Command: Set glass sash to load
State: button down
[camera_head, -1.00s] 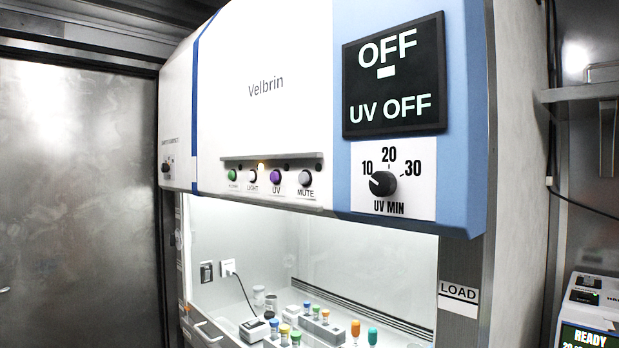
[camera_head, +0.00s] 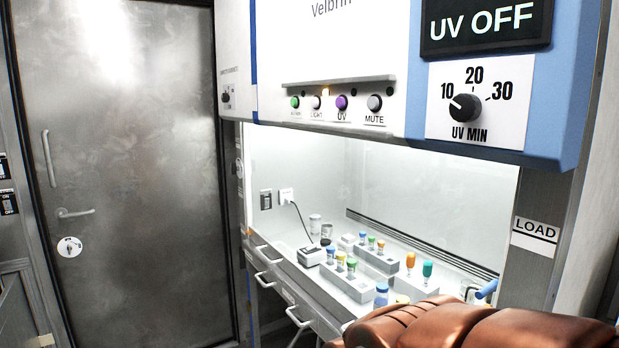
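The safety cabinet (camera_head: 360,50) stands on the right, white with a blue panel. Its work opening is lit, and the inside and bench show clearly through it. I cannot make out the edge of the glass sash or tell how high it is set. A LOAD label (camera_head: 535,229) is on the grey frame at the right of the opening. The display (camera_head: 487,22) reads UV OFF. The UV MIN dial (camera_head: 464,107) sits below it. My gripper is not in view.
A rounded brown padded thing (camera_head: 480,328) fills the lower right in front of the cabinet. Tube racks (camera_head: 350,284) with coloured caps stand on the work surface. Drawers with handles (camera_head: 268,281) are below. A metal door (camera_head: 130,150) is at left, with clear floor partly hidden.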

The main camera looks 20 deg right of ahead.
aim_at(337, 307)
jog(key=z, duration=0.05)
jog(key=i, duration=0.65)
jog(key=u, duration=1)
